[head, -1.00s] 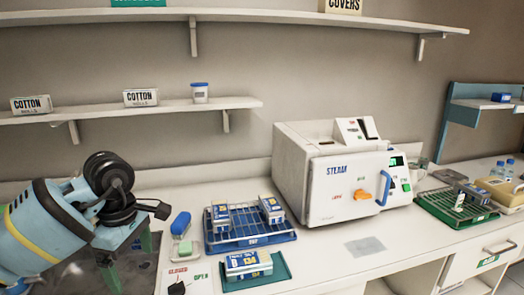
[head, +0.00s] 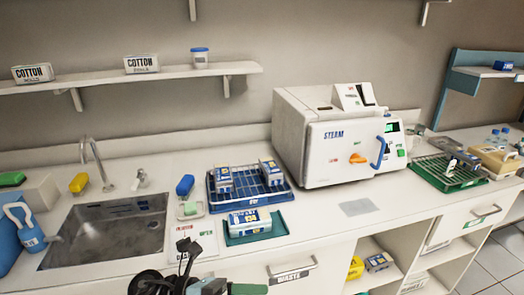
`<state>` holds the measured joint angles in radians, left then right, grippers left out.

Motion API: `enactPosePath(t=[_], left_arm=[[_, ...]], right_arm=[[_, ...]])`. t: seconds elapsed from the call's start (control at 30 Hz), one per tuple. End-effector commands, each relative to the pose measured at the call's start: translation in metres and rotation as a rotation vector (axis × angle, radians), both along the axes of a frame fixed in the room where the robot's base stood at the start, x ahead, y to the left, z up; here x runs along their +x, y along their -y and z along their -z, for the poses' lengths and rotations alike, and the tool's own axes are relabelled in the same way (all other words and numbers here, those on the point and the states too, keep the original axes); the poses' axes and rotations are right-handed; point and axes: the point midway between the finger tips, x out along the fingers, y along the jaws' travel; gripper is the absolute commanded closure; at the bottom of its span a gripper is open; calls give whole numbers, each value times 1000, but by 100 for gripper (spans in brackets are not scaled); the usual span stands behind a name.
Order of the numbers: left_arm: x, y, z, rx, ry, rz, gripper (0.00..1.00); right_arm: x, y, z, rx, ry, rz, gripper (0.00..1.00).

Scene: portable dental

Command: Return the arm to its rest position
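My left gripper (head: 228,287) is at the bottom edge, over the front of the counter and cut off by the frame. Its black wrist and a bit of green fingertip show. The view does not reveal whether it is open or shut, and no held object can be seen. My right gripper is not in view.
Left of the autoclave are a blue wire rack (head: 262,194) with packs and a green tray (head: 280,228) with another pack. A sink (head: 105,235) and faucet (head: 97,160) are at left. A green rack (head: 440,181) is at right.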

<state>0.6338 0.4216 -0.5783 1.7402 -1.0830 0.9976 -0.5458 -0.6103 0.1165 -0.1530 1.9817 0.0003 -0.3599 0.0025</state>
Motion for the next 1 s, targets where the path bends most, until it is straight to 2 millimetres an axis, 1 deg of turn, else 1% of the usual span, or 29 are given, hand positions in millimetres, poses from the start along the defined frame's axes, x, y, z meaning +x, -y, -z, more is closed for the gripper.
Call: enactPosePath(t=[0.03, 0.13, 0.27, 0.37, 0.43, 0.47, 0.5, 0.57, 0.6, 0.67, 0.7, 0.77, 0.8, 0.87, 0.9, 1.0], left_arm=[[-3, 0, -1, -79, -104, -57, 9], [-1, -7, 1, -229, -325, -182, 9], [3, -28, 17, -412, -627, -351, 9], [2, -49, 40, -541, -867, -482, 9], [-2, -67, 61, -628, -1038, -578, 9], [-5, -74, 72, -665, -1111, -621, 9], [-11, -84, 87, -713, -1212, -676, 9], [-23, -100, 111, -782, -1359, -763, 9], [-33, -110, 128, -827, -1456, -820, 9], [-52, -125, 154, -892, -1604, -908, 9], [-67, -135, 172, -936, -1702, -969, 9], [-93, -148, 197, -1000, -1844, -1059, 9], [-111, -155, 213, -1038, -1935, -1117, 9], [-138, -164, 232, -1090, -2053, -1195, 9], [-155, -168, 243, -1119, -2122, -1242, 9], [-192, -176, 262, -1177, -2257, -1336, 9]], right_arm=[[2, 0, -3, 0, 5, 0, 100], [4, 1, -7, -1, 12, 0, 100], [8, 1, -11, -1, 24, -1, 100], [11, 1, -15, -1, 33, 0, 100], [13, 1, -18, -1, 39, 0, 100], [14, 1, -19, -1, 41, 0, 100], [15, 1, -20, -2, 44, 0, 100], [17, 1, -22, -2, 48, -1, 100], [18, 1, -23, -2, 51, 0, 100], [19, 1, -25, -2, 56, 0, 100], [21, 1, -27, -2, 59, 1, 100], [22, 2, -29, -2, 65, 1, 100], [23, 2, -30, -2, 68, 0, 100], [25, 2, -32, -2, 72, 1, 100], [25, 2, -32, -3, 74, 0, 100], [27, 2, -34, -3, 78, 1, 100]])
